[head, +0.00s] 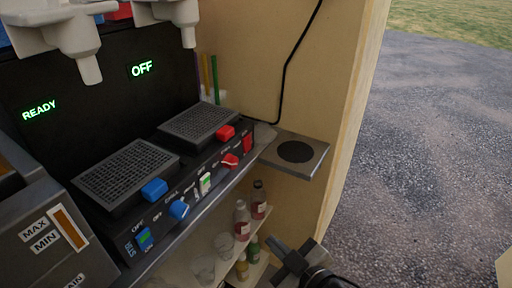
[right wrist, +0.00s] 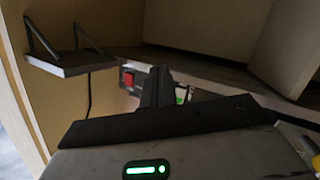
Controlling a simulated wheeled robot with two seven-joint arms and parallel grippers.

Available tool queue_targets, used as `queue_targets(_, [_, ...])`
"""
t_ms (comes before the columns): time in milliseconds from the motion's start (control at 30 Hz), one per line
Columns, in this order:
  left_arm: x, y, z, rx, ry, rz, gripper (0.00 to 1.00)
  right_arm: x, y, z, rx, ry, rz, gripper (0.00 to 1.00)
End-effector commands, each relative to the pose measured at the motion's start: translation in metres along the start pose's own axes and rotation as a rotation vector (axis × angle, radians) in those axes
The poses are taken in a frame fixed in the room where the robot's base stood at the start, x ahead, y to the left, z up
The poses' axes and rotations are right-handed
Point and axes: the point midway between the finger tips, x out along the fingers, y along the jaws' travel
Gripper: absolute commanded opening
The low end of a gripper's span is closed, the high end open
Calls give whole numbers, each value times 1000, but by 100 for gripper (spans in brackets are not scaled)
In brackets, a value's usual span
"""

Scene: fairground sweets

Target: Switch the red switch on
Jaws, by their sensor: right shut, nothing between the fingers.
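The red switch (head: 248,143) is at the right end of the machine's dark front panel, past the red knob (head: 230,160). It also shows in the right wrist view (right wrist: 129,79) as a red block left of my fingers. The display above the right-hand tray reads "OFF"; the left one reads "READY". My right gripper (head: 279,247) is low in the head view, below and to the right of the switch, in front of the bottle shelves and apart from the panel. Its fingers (right wrist: 160,86) are shut and empty. My left gripper is not in view.
A small shelf with a black disc (head: 295,151) juts out right of the switch. Bottles (head: 259,200) and cups stand on shelves below the panel. A blue switch (head: 144,238), blue knob (head: 179,209) and white-green switch (head: 205,183) share the panel. Open ground lies right.

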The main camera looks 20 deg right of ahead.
Motion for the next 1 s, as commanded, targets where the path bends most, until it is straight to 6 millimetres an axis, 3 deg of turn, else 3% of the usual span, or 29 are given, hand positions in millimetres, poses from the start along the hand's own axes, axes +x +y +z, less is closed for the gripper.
queue_targets(33, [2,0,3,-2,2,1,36,15,24,-25,-186,132,43,0])
queue_targets(100, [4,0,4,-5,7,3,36,26,49,-64,-465,314,93,0])
queue_targets(200, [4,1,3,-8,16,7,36,32,66,-113,-879,552,137,0])
queue_targets(333, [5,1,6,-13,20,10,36,34,73,-148,-1438,793,133,0])
queue_targets(467, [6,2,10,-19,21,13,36,42,89,-146,-1986,910,40,0])
queue_targets(633, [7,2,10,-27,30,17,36,52,140,-125,-2527,856,-176,0])
queue_targets(800, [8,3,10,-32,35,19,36,52,187,-112,-2784,732,-357,0])
queue_targets(1000, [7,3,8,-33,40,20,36,51,201,-109,-2845,687,-418,0])
